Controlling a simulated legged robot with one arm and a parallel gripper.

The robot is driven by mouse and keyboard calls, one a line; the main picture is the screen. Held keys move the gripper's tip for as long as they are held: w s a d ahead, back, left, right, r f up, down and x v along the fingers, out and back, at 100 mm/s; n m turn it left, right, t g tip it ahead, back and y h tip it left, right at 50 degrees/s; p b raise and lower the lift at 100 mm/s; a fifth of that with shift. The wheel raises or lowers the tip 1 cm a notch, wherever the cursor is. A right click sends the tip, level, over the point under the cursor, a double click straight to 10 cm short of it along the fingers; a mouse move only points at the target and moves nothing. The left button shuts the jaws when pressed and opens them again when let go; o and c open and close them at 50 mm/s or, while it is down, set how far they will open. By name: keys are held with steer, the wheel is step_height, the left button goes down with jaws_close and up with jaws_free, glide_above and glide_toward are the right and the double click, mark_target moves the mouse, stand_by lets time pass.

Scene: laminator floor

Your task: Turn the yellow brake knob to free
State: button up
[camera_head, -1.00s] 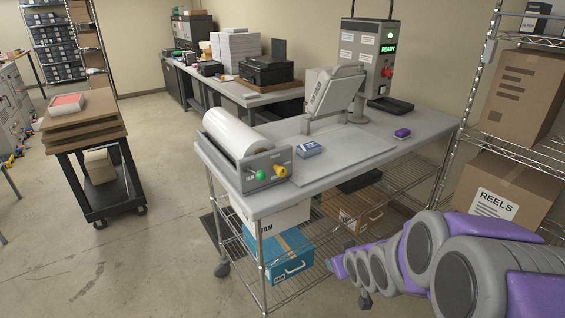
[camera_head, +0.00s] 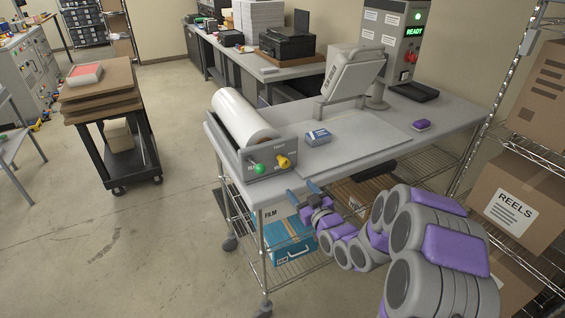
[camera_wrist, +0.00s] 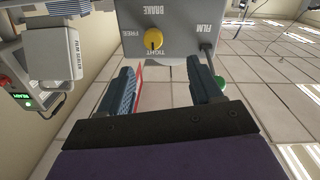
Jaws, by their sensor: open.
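The yellow brake knob (camera_head: 284,161) sits on the grey front panel (camera_head: 267,172) of the film roll holder at the table's near left corner. In the wrist view the knob (camera_wrist: 153,40) is ahead of my gripper, between the labels FREE and TIGHT, with its pointer near TIGHT. My gripper (camera_head: 302,192) is open and empty, just below and in front of the panel. In the wrist view its two blue fingers (camera_wrist: 168,75) are apart, with the knob beyond them and not touched. A green knob (camera_head: 258,168) is beside the yellow one.
The white film roll (camera_head: 243,118) lies behind the panel. A small blue and white box (camera_head: 317,137) and a purple block (camera_head: 421,124) lie on the table (camera_head: 370,140). A wire shelf with a REELS box (camera_head: 512,205) stands to the right.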

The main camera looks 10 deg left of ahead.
glide_toward(288, 165)
steer(key=x, duration=0.3)
steer(key=w+a+b, duration=0.1)
steer(key=w+a, duration=0.3)
steer(key=a, duration=0.1)
steer(key=shift+w+f, duration=0.1)
steer(key=shift+w, duration=0.55)
steer(key=shift+w+d, duration=0.35)
steer(key=shift+w, duration=0.3)
steer(key=shift+a, duration=0.75)
steer(key=c, duration=0.3)
steer(key=shift+d, duration=0.45)
steer(key=c, duration=0.7)
steer(key=shift+a, duration=0.1)
